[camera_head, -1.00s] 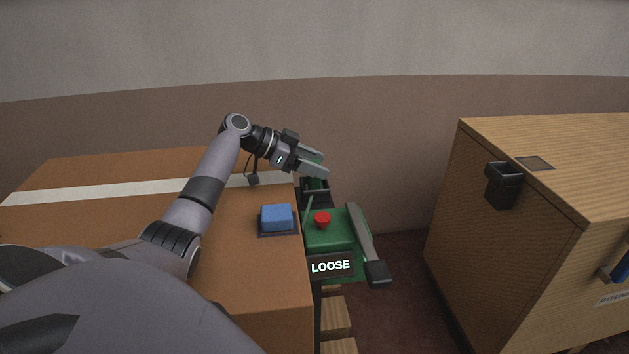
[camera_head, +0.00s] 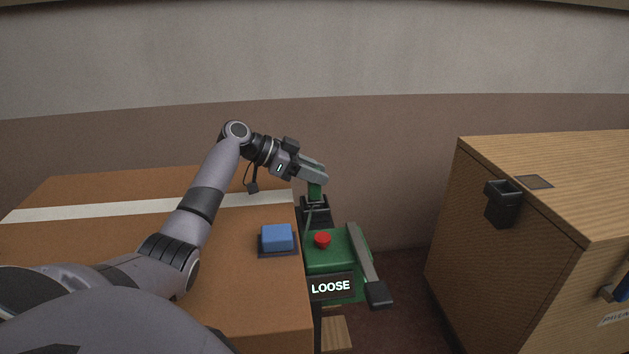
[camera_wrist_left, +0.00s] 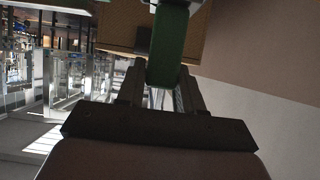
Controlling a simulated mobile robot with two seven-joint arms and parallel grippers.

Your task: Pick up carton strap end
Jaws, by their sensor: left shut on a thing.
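The green strap end (camera_head: 315,190) stands up out of a black holder (camera_head: 316,212) beside the carton's right edge. My left gripper (camera_head: 321,175) is shut on the strap end from above. In the left wrist view, the green strap (camera_wrist_left: 168,45) runs between the two fingers of my left gripper (camera_wrist_left: 163,78). The brown carton (camera_head: 120,260) with a white band lies to the left, under my left arm. My right gripper is not in view.
A green device (camera_head: 348,250) with a red button (camera_head: 323,240), a lever (camera_head: 367,260) and a display reading LOOSE (camera_head: 331,287) stands right of the carton. A blue block (camera_head: 277,236) sits on the carton. A wooden cabinet (camera_head: 520,240) stands at right, across a gap.

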